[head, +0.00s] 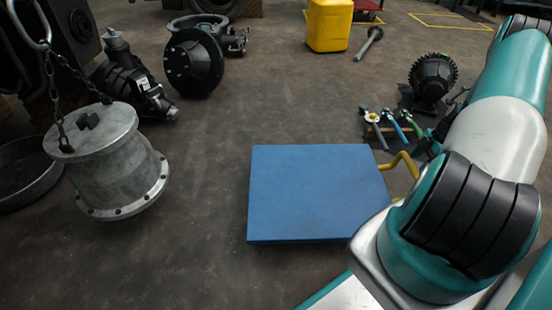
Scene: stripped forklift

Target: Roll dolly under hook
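The dolly has a flat blue deck (318,195) and lies low on the floor in the middle of the head view. A bent yellow handle (403,164) shows at its right side, partly hidden by my arm. A metal hook (30,18) hangs at the upper left with dark chains below it. The chains hold a grey flanged drum (115,165), which hangs tilted left of the dolly, with clear floor between them.
Dark machine parts (195,62) stand behind the drum. A black round pan (25,172) lies at the left edge. A yellow canister (329,25) stands at the back. Colored-handled tools (388,125) and a gear part (433,75) lie behind the handle. Floor left of the dolly is bare.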

